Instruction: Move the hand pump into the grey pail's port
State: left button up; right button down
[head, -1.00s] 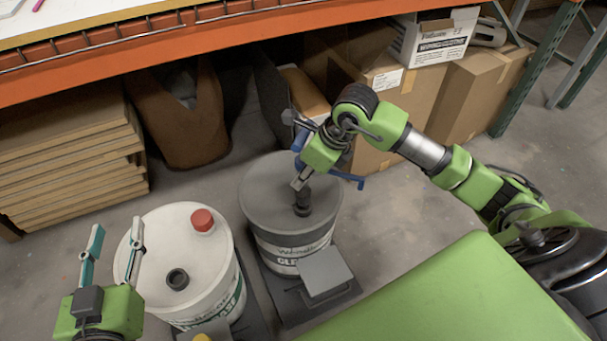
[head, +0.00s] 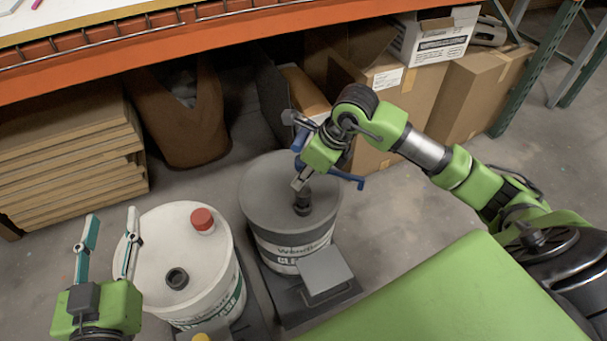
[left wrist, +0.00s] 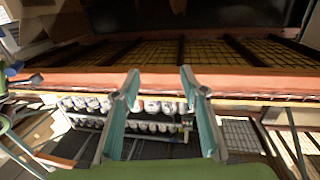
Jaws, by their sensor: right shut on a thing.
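The grey pail (head: 262,185) stands on a dark base in the middle of the head view. My right gripper (head: 302,180) is above the lid, shut on the hand pump. I cannot tell how deep the pump sits. My left gripper (head: 112,216) is open and empty, above the left side of the white pail (head: 150,232). Its spread fingers also show in the left wrist view (left wrist: 160,76).
The white pail has a red cap (head: 202,220) and a dark open port (head: 177,279). A grey plate (head: 325,271) stands in front of the grey pail. An orange shelf beam (head: 200,42) crosses behind, with stacked boards (head: 70,160) and cardboard boxes (head: 480,90) beneath.

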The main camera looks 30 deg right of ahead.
pick_arm(q)
jog(key=shift+w+r+t, duration=0.1)
jog(key=shift+r+t, duration=0.2)
jog(key=shift+r, duration=0.15)
pick_arm(e)
jog(key=shift+f, duration=0.1)
pick_arm(q)
jog(key=shift+d+r+h, duration=0.15)
jog(key=shift+r+h, duration=0.15)
jog(key=shift+r, duration=0.3)
pick_arm(e)
jog(key=shift+f, duration=0.15)
jog(key=shift+f+b, duration=0.25)
jog(key=shift+b, duration=0.2)
pick_arm(q)
jog(key=shift+s+d+r+t, duration=0.15)
jog(key=shift+r+t, duration=0.4)
jog(key=shift+r, duration=0.3)
jog(key=shift+s+r+t, duration=0.15)
jog(key=shift+r+t, duration=0.4)
jog(key=shift+r, duration=0.25)
pick_arm(e)
jog(key=shift+f, duration=0.15)
pick_arm(q)
jog(key=shift+r, duration=0.1)
jog(key=shift+s+d+r+t+h, duration=0.15)
jog(key=shift+r+t+h, duration=0.2)
jog(key=shift+r, duration=0.3)
pick_arm(e)
jog(key=shift+f, duration=0.2)
